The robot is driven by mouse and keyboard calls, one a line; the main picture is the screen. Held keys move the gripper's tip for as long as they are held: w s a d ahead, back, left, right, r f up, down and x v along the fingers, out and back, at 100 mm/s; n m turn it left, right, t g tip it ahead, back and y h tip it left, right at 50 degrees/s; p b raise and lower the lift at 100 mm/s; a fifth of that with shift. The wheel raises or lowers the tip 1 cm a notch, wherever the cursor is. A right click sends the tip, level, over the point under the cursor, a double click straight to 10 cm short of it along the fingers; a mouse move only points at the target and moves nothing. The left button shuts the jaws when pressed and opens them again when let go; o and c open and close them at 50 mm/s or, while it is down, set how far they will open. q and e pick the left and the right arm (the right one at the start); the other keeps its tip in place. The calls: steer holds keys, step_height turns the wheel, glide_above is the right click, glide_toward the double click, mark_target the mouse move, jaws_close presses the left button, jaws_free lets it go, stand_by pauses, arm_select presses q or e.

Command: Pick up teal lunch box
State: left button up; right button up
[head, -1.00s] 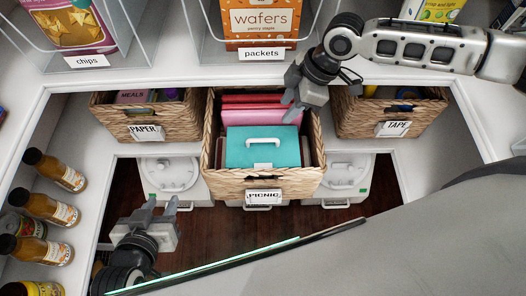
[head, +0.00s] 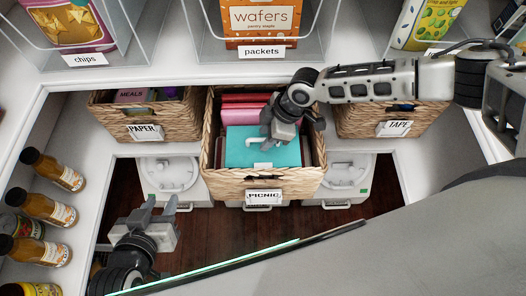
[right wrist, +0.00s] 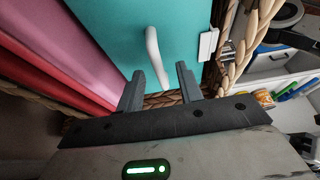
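The teal lunch box (head: 240,150) stands in the middle wicker basket labelled PICNIC (head: 226,182), with its white handle on top. It also shows in the right wrist view (right wrist: 110,28), where the white handle (right wrist: 153,52) lies just ahead of the fingertips. My right gripper (head: 268,138) is over the box's right part, hiding part of the handle. My left gripper (head: 160,208) is open and empty at the lower left, away from the basket.
Red and pink boxes (head: 240,110) stand behind the lunch box in the same basket. PAPER basket (head: 170,121) is to the left and TAPE basket (head: 405,118) to the right. Clear bins stand on the shelf above. Several bottles (head: 50,207) line the left side.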

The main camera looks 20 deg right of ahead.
jaws_close()
